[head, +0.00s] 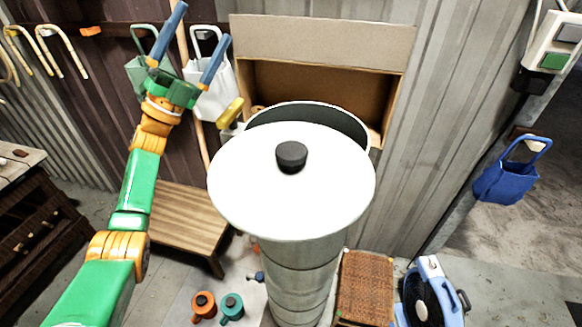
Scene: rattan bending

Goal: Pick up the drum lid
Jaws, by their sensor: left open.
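The drum lid (250,195) is a round white disc with a black knob (291,157) at its middle. It lies off-centre toward me over the tall pale drum (300,285), so the far part of the drum's dark opening shows behind it. I cannot tell whether the lid touches the rim. My left gripper (204,22) is open and empty, with two blue fingers pointing up and to the right. It is up and to the left of the lid, apart from it. My right gripper is not in view.
A cardboard box (318,42) stands behind the drum. A wooden bench (185,215) is at left. Orange (204,306) and teal (231,306) pots, a woven stool (366,285) and a blue fan-like device (430,295) stand on the floor.

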